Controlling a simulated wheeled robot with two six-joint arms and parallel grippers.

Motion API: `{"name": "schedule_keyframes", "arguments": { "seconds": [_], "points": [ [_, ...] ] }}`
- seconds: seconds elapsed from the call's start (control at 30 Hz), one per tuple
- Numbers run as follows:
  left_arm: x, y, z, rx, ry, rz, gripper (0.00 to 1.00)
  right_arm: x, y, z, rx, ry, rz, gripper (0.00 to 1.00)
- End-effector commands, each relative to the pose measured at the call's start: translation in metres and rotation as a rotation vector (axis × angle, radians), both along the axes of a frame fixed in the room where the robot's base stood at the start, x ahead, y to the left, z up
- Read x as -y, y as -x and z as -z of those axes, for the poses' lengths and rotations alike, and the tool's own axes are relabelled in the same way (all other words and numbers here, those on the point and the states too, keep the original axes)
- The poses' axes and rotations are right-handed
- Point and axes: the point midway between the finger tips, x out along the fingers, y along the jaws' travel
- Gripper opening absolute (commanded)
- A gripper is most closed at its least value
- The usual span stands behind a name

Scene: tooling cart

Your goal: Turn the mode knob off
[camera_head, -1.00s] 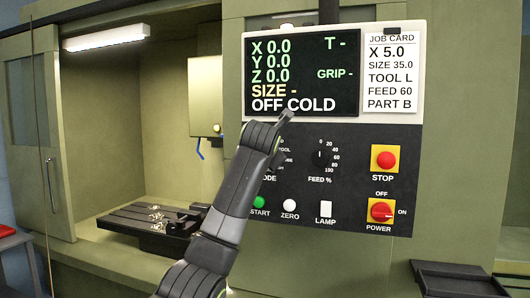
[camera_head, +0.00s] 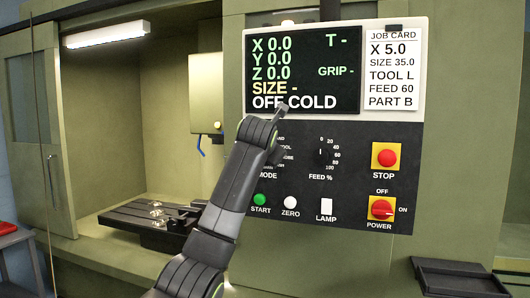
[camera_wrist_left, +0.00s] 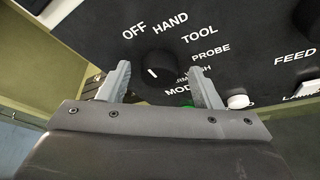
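The mode knob (camera_wrist_left: 158,65) is round and black with a short white mark. In the left wrist view it sits on the black panel beyond my fingers, with OFF, HAND, TOOL and PROBE printed around it. I cannot tell which label the mark points to. In the head view my left arm hides the knob. My left gripper (camera_wrist_left: 160,84) is open, its two grey fingers apart with nothing between them; the knob appears in the gap, and contact cannot be seen. In the head view the gripper (camera_head: 281,108) is before the panel. My right gripper is not in view.
The screen (camera_head: 302,72) reads OFF COLD. Right of the mode area are the feed knob (camera_head: 323,154), a red stop button (camera_head: 386,158) and a red power switch (camera_head: 381,209). Below are the green start button (camera_head: 259,199), zero button (camera_head: 291,202) and lamp switch (camera_head: 326,206).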

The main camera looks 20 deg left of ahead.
Motion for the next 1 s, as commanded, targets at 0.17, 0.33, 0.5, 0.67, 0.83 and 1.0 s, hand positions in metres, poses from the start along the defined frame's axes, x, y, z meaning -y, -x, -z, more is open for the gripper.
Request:
{"name": "schedule_keyframes", "arguments": {
  "seconds": [0.17, 0.33, 0.5, 0.67, 0.83, 1.0],
  "points": [
    [0.0, 0.0, 0.0, 0.0, -0.001, 0.0, 0.58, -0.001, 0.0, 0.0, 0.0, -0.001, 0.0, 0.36],
    [0.001, 0.004, -0.001, 0.001, -0.001, 0.0, 0.58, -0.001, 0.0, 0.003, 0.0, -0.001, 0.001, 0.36],
    [0.005, 0.023, -0.005, 0.004, -0.001, 0.001, 0.58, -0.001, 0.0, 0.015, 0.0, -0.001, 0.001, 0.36],
    [0.012, 0.057, -0.016, 0.007, -0.002, 0.002, 0.58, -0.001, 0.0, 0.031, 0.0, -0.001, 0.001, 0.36],
    [0.02, 0.097, -0.03, 0.007, -0.001, 0.002, 0.58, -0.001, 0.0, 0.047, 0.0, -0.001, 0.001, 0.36],
    [0.027, 0.131, -0.042, 0.005, -0.002, 0.002, 0.58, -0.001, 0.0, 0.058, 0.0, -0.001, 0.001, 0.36]
  ]
}}
